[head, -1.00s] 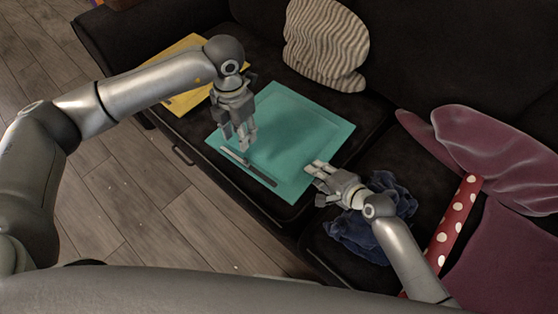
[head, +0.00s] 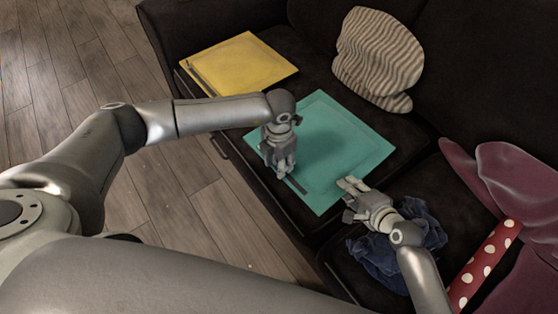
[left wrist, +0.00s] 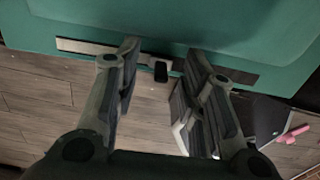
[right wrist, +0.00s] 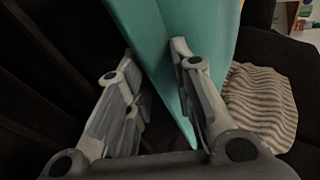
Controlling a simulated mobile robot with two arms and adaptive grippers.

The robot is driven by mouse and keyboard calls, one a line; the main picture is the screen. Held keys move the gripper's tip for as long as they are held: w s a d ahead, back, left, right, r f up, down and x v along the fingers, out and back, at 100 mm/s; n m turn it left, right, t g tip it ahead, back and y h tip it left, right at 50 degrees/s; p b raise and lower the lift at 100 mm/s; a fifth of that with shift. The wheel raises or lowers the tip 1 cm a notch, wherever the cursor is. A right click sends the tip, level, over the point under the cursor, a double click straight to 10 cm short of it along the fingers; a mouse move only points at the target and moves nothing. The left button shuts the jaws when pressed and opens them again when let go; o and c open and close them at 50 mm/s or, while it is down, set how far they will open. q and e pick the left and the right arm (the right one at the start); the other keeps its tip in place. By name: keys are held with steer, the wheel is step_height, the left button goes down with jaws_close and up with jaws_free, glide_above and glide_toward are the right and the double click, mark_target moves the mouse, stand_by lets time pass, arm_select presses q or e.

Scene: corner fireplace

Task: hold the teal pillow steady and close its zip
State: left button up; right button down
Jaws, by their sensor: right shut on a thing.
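The teal pillow (head: 345,140) lies flat on the dark sofa seat. Its zip (head: 297,186) runs along the front edge, partly hidden by my left gripper (head: 281,174). In the left wrist view the zip strip is pale at left (left wrist: 85,46) and dark at right (left wrist: 238,75). The dark zip pull (left wrist: 160,69) hangs between my left gripper's fingers, which are apart with visible room on both sides of it. My right gripper (head: 346,184) is shut on the pillow's right edge; the right wrist view shows teal fabric (right wrist: 165,45) between its fingers.
A yellow pillow (head: 240,62) lies farther left on the sofa. A striped cushion (head: 378,60) leans behind the teal pillow. A crumpled blue cloth (head: 385,262), a maroon cushion (head: 510,180) and a red polka-dot piece (head: 485,262) are at right. Wooden floor (head: 165,190) is clear in front.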

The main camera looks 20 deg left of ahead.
mark_target(256, 145)
steer(key=shift+d+f, duration=0.1)
steer(key=shift+f, duration=0.05)
arm_select(q)
jaws_close()
arm_select(e)
steer(key=shift+s, duration=0.1)
arm_select(q)
steer(key=w+a, duration=0.1)
steer(key=a, duration=0.2)
steer(key=w+a, duration=0.2)
steer(key=a, duration=0.1)
steer(key=w+a, duration=0.2)
steer(key=a, duration=0.1)
steer(key=shift+w+a, duration=0.2)
jaws_free()
arm_select(e)
steer(key=shift+f, duration=0.1)
arm_select(q)
steer(key=shift+d, duration=0.1)
